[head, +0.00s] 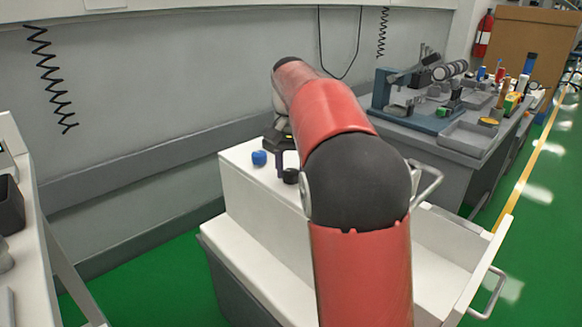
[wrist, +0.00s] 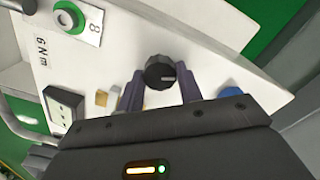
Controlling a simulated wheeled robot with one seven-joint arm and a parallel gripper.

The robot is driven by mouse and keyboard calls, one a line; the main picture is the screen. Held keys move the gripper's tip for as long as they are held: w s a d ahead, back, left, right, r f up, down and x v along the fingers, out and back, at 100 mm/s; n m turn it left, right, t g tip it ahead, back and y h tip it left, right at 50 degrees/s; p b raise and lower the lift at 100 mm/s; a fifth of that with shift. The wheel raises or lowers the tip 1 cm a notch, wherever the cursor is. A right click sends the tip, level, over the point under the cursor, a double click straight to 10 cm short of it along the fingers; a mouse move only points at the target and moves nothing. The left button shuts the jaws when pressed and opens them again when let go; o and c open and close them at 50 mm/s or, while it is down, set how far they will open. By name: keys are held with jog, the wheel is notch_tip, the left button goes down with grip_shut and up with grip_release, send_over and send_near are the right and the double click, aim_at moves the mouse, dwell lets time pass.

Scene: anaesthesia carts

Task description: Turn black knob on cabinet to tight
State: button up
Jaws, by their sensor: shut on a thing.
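The black knob (wrist: 160,72) sits on the white cabinet panel in the wrist view. In the head view the black knob (head: 290,176) shows at the top of the white cabinet (head: 240,195), just below my gripper (head: 281,150). My red arm reaches over the cabinet and hides much of it. I cannot read any tight mark by the knob.
A blue knob (head: 259,158) is close beside the black one; it also shows in the wrist view (wrist: 231,92). A green-ringed fitting (wrist: 68,17) and a dark socket (wrist: 63,106) are on the panel. A grey workbench (head: 440,140) with tools stands behind right. Green floor is open at left.

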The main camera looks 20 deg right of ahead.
aim_at(291, 171)
jog(key=m, duration=0.4)
jog(key=shift+m, duration=0.4)
dwell(0.4)
jog(key=o, duration=1)
notch_tip(291, 171, up, 8)
jog(key=shift+f, duration=0.15)
